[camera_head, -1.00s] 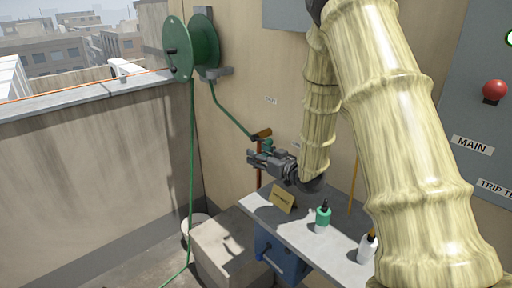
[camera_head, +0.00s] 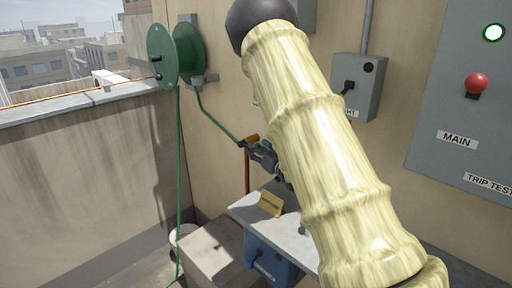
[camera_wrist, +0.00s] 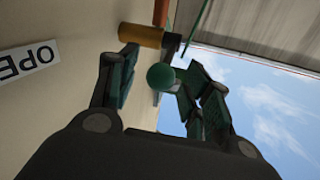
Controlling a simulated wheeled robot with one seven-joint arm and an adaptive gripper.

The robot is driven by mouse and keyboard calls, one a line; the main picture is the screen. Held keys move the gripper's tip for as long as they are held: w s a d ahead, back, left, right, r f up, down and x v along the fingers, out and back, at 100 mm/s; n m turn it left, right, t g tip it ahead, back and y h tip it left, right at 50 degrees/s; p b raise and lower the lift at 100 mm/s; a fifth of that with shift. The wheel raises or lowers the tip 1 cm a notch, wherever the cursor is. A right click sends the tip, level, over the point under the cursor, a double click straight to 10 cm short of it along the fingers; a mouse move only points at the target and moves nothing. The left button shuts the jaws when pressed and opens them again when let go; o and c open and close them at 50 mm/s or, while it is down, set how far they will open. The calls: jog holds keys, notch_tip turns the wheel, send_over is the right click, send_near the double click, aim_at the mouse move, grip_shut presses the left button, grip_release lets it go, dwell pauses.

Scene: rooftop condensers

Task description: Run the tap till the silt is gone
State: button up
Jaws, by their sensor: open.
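The tap has an orange-brown body (camera_head: 251,138) on an upright copper-coloured pipe (camera_head: 247,170) by the wall. My gripper (camera_head: 258,148) is at the tap, partly hidden behind my arm in the head view. The tap's outlet and any water are not visible.
A green hose (camera_head: 217,119) runs between the reel (camera_head: 166,57) and the tap. A shelf (camera_head: 245,209) below carries a yellow sign (camera_head: 270,204). A blue box (camera_head: 268,262) hangs beneath. A panel with a red button (camera_head: 476,83) is on the right. My arm hides part of the shelf.

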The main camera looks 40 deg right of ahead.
jog(key=shift+w, duration=0.65)
grip_shut()
jog(key=shift+r+p, duration=0.15)
jog(key=shift+p, duration=0.15)
